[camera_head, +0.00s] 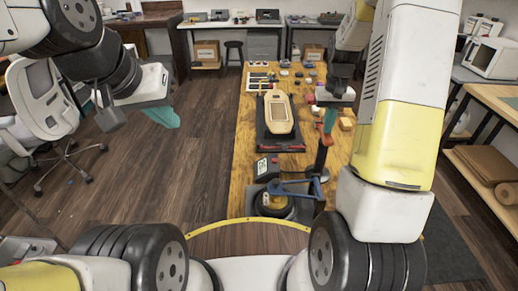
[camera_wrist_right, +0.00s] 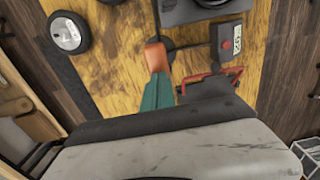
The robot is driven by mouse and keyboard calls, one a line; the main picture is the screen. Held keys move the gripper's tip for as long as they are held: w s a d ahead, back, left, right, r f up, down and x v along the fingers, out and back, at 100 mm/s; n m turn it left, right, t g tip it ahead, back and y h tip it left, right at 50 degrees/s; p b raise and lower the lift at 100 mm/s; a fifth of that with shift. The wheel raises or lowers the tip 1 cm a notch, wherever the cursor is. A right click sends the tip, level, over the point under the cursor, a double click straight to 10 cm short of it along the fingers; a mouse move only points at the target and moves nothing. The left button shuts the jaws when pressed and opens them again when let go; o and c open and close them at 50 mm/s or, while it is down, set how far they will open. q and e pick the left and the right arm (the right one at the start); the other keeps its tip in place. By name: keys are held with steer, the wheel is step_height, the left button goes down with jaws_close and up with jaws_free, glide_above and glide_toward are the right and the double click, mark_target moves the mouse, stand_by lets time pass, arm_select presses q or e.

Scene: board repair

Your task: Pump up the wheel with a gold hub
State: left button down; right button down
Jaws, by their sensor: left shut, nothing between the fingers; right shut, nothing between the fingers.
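A dark wheel with a gold hub (camera_head: 272,202) sits at the near end of the bench in a blue clamp-like frame (camera_head: 302,186). Its top is partly covered by the frame. A dark upright lever with an orange-red end (camera_head: 326,141) stands to its right. My right gripper (camera_head: 330,122) is shut, pointing down, with its teal fingers at that orange end. In the right wrist view the orange end (camera_wrist_right: 154,56) lies at the tips of the teal fingers (camera_wrist_right: 156,90); whether they touch is unclear. My left gripper (camera_head: 162,116) is shut and empty, left of the bench above the floor.
A grey box with a red button (camera_wrist_right: 229,43) and a label stands near the wheel; it also shows in the head view (camera_head: 266,168). A silver-hubbed wheel (camera_wrist_right: 66,33) lies on the bench. An office chair (camera_head: 40,100) stands left.

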step_height(320, 180, up, 7)
steer(key=shift+r, duration=0.15)
stand_by(0.4)
stand_by(1.0)
steer(key=shift+f, duration=3.9)
step_height(320, 180, up, 8)
steer(key=shift+f, duration=0.15)
stand_by(1.0)
stand_by(0.7)
